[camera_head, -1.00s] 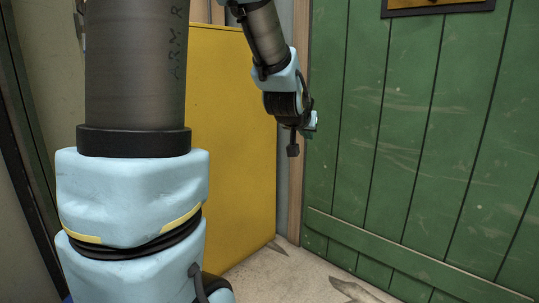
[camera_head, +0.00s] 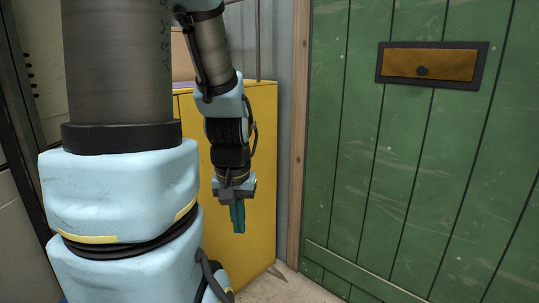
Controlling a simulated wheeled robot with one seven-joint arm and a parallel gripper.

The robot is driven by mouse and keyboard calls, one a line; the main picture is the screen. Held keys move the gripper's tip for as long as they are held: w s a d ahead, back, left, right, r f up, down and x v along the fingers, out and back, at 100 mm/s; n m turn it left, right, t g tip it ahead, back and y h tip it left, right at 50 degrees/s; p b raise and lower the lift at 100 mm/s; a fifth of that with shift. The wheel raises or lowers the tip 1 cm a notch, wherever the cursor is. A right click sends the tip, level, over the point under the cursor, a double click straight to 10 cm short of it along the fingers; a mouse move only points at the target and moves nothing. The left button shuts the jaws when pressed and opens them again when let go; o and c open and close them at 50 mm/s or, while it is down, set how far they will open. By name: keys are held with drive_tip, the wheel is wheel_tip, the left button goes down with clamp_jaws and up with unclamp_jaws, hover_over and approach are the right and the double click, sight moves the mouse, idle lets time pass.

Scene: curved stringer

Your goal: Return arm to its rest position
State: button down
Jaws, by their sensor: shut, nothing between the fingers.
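My gripper (camera_head: 238,219) hangs from my arm in the middle of the head view, with its green fingers pointing down. The fingers are shut with nothing between them. It is in front of the yellow cabinet, apart from the green door to its right. My large pale-blue and grey arm links fill the left of the view and hide part of the cabinet.
A green plank door (camera_head: 365,170) with a framed brass plate (camera_head: 430,65) fills the right side. A yellow cabinet (camera_head: 262,150) stands behind my gripper. A wooden door post (camera_head: 299,130) is between them. A little bare floor (camera_head: 280,285) shows at the bottom.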

wheel_tip(320, 180, up, 23)
drive_tip(key=p, duration=2)
drive_tip(key=shift+p, duration=0.35)
